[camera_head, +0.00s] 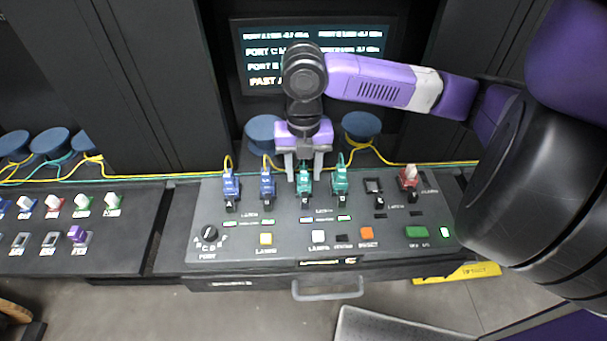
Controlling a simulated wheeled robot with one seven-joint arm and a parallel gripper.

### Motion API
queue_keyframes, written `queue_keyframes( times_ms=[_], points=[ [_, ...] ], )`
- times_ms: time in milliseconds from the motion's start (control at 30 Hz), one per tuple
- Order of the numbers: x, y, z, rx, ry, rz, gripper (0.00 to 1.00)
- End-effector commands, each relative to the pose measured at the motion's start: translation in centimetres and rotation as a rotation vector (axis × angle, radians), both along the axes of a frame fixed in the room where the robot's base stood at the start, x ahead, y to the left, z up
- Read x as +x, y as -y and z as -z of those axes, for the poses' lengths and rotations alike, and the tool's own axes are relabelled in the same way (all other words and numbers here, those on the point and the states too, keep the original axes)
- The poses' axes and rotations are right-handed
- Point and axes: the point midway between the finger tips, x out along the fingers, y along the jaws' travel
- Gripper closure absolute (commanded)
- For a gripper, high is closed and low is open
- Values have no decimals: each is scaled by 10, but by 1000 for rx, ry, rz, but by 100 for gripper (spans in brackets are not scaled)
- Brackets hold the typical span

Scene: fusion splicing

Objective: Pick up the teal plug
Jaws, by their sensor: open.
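Two teal plugs stand side by side in the console's port row in the head view. The left teal plug (304,183) is under my gripper (304,172), and the right teal plug (340,181) stands just right of it with a teal cable rising from its top. My gripper points down and is open, its two light fingers to the left and right of the left teal plug's top. I cannot tell whether the fingers touch it. The gripper body hides part of that plug's cable.
Two blue plugs (249,185) stand left of the teal ones. An empty black port (374,187) and a red-and-white plug (409,178) are to the right. Buttons and a knob (209,233) line the console front. A screen (262,62) stands behind. Yellow and green cables run along the back.

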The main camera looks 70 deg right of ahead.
Motion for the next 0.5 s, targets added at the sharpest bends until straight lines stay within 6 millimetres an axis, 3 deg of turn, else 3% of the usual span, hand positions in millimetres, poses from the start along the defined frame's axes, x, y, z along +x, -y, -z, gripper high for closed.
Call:
queue_keyframes(
  times_ms=[133,333,500],
  points=[
    [0,0,0,0,0,0,58],
    [0,0,0,0,0,0,98],
    [0,0,-1,0,0,0,100]
  ],
)
